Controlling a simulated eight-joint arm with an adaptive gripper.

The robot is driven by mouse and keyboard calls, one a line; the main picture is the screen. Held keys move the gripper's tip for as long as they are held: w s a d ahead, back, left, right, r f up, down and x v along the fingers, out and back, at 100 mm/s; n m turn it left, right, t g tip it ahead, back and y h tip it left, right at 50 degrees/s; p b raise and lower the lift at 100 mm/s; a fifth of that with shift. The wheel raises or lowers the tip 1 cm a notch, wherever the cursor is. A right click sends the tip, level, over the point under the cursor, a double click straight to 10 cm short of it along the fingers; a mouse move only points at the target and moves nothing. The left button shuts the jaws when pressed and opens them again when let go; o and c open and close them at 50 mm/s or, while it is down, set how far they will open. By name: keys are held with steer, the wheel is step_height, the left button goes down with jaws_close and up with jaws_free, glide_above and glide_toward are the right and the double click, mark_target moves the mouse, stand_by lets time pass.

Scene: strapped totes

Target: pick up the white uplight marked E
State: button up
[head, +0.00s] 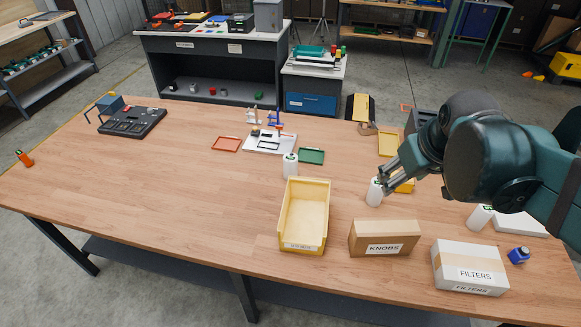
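Three white cylinders with green-marked tops stand upright on the wooden table (150,190); their letters are too small to read, so I cannot tell which is the uplight marked E. One white cylinder (290,167) stands behind the yellow bin. Another white cylinder (375,193) stands right of the bin, behind the knobs box. A third white cylinder (478,217) stands farther right, beside a white flat box. My gripper (386,180) reaches in from the right, its fingertips close to the middle cylinder. Whether they touch it, and whether they are open or shut, I cannot tell.
An empty-looking yellow bin (304,217), a brown KNOBS box (384,239) and a white FILTERS box (470,268) line the front. A blue item (519,255) is at right. Red (227,144) and green (311,156) trays lie farther back. The table's left side is largely clear.

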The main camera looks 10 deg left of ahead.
steer(key=w+a+n+g+p, duration=0.15)
steer(key=w+a+n, duration=0.25)
steer(key=w+a, duration=0.45)
steer(key=n+g+p, duration=0.4)
steer(key=n+p, duration=0.2)
steer(key=n, duration=0.4)
glide_toward(291, 157)
steer(key=shift+h, duration=0.3)
steer(key=f, duration=0.7)
steer(key=shift+s, duration=0.25)
steer(key=shift+a+f+n, duration=0.2)
steer(key=shift+f+n, duration=0.05)
steer(key=shift+n, duration=0.05)
steer(key=shift+f, duration=1.3)
